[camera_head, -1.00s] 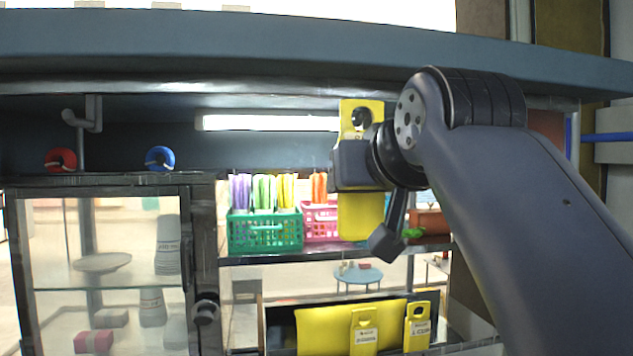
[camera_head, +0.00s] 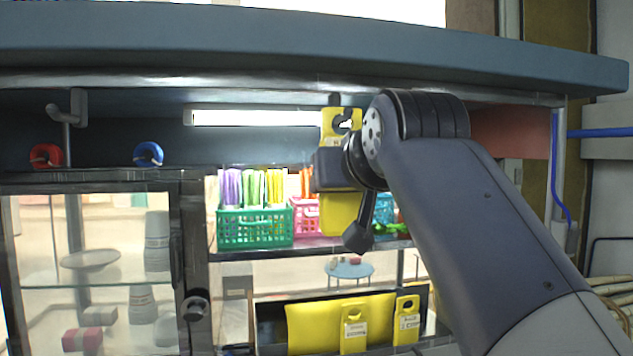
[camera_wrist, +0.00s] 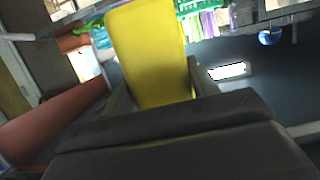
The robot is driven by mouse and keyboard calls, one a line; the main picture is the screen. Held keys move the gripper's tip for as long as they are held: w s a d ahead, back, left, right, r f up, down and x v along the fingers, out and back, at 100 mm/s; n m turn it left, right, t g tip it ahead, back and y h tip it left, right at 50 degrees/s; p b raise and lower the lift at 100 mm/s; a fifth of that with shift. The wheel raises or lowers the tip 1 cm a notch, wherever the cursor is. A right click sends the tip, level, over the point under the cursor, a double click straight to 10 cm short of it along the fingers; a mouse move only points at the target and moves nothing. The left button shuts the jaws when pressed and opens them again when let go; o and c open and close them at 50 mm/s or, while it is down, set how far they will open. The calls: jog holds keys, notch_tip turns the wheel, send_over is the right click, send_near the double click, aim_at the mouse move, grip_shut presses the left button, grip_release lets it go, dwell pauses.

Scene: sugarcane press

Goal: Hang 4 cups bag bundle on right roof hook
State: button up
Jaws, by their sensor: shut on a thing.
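My gripper (camera_head: 332,170) is shut on a yellow bag bundle (camera_head: 339,213) and holds it upright under the roof. The bundle's top tab, with a hole, shows above the gripper, and its lower part hangs below. A small dark piece (camera_head: 334,99) shows right at the tab's top; it may be the right roof hook, but I cannot tell whether it passes through the hole. In the wrist view the bundle (camera_wrist: 147,50) sits between my gripper's fingers (camera_wrist: 156,92); its tab end is hidden.
A lamp (camera_head: 250,116) is behind the bundle's left side. Green (camera_head: 254,229) and pink (camera_head: 305,222) baskets stand on the shelf below.

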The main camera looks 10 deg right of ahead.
dwell(0.4)
jog(key=o, duration=1.3)
jog(key=b+v, duration=0.2)
jog(key=v, duration=0.9)
jog(key=shift+w+f, duration=0.1)
jog(key=shift+w, duration=0.05)
jog(key=p+x, duration=0.2)
jog(key=x, duration=0.8)
jog(key=shift+w, duration=0.45)
jog(key=shift+v, duration=0.9)
jog(key=shift+s, duration=0.3)
